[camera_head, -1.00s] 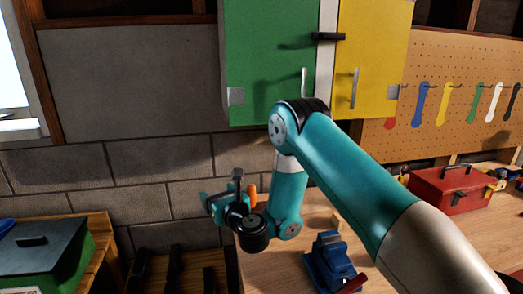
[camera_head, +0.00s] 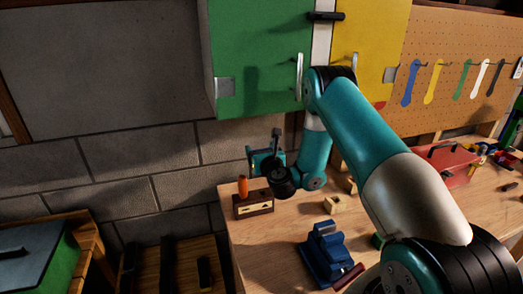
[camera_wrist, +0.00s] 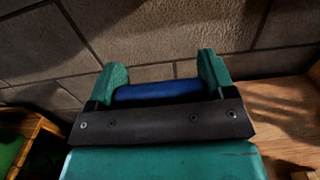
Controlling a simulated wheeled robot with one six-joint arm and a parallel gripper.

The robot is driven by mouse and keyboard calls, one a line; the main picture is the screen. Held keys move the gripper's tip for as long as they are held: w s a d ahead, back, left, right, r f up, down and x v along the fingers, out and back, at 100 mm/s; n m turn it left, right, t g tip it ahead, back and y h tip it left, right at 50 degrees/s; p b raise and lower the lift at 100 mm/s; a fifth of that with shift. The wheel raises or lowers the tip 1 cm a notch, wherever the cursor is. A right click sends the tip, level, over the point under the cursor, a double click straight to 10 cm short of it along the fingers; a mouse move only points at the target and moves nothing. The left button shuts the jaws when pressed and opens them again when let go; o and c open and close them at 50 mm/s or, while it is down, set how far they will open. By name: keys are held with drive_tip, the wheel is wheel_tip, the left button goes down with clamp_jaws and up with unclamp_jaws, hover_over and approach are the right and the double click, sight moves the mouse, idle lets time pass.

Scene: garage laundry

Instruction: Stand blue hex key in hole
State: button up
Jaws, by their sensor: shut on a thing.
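My gripper (camera_head: 264,158) is above the back left part of the workbench. In the wrist view its two teal fingers (camera_wrist: 163,78) are shut on a blue bar, the blue hex key (camera_wrist: 158,91), which lies crosswise between them. The hex key's ends are hidden by the fingers and the dark wrist plate. In the head view I cannot make the key out. A small wooden block (camera_head: 255,208) with an orange-handled tool (camera_head: 242,187) upright in it stands just below and left of my gripper. No empty hole can be made out.
The workbench (camera_head: 275,245) carries a blue vise (camera_head: 325,252), a small light wood block (camera_head: 333,205) and a red toolbox (camera_head: 447,165) at the right. The block wall is close behind my gripper. A green cabinet (camera_head: 258,60) hangs above. Bench front left is clear.

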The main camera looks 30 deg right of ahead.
drive_tip(key=shift+f, duration=0.2)
drive_tip(key=b, duration=1.1)
hover_over(261, 190)
drive_tip(key=shift+f, duration=5.05)
drive_tip(key=shift+f, duration=0.1)
drive_tip(key=shift+f+b, duration=1.5)
drive_tip(key=shift+f, duration=0.1)
drive_tip(key=shift+s+f, duration=0.1)
drive_tip(key=shift+f, duration=0.15)
